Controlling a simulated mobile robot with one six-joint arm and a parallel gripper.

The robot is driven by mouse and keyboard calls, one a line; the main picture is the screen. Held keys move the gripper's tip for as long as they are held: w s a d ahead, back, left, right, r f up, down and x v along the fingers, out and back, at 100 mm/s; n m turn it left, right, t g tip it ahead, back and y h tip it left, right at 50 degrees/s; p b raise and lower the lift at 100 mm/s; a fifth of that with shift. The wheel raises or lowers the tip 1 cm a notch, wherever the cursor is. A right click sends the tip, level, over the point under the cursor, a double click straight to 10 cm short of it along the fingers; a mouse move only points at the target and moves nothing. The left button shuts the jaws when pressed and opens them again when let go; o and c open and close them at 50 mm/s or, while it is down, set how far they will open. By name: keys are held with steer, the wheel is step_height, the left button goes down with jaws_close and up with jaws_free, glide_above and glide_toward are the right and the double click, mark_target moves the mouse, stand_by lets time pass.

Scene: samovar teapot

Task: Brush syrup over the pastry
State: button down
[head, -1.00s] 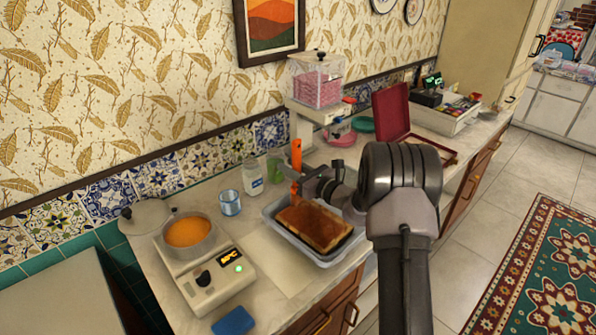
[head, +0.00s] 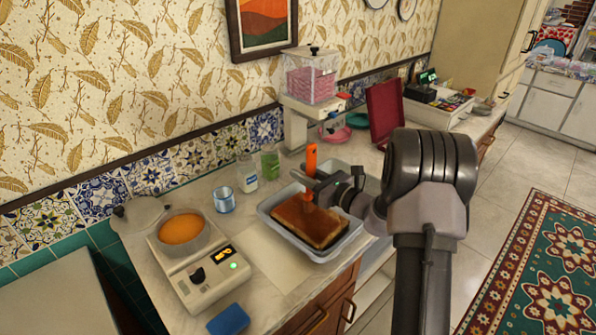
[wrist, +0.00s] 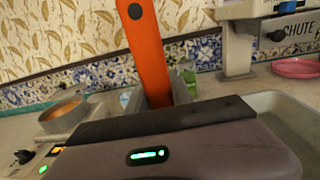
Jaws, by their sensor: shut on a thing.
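The pastry (head: 322,228) is a brown rectangular slab in a grey tray (head: 270,228) on the counter. My gripper (head: 311,190) is shut on an orange brush (head: 311,158), held roughly upright above the pastry. The brush's lower end is over the pastry's back part; I cannot tell if it touches. In the wrist view the orange handle (wrist: 146,48) rises from between the jaws, and its lower end is hidden. A pot of orange syrup (head: 180,230) sits on a white hot plate (head: 205,275) to the left.
A blue glass (head: 223,200), a small bottle (head: 246,173) and a green cup (head: 270,165) stand behind the tray. A lid (head: 141,213) lies beside the pot and a blue sponge (head: 229,319) at the front. The dispenser (head: 310,90) stands at the back.

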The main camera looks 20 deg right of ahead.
steer(key=shift+b+v, duration=0.9)
steer(key=shift+v, duration=4.2)
steer(key=shift+w+d+p+x, duration=0.7)
steer(key=shift+d+p+x, duration=0.7)
steer(key=shift+x, duration=7.35)
steer(key=shift+b+v, duration=1.55)
steer(key=shift+v, duration=7.3)
steer(key=p+x, duration=0.2)
steer(key=x, duration=1.5)
steer(key=shift+w, duration=0.45)
steer(key=shift+r, duration=0.15)
step_height(320, 180, up, 7)
steer(key=p, duration=0.5)
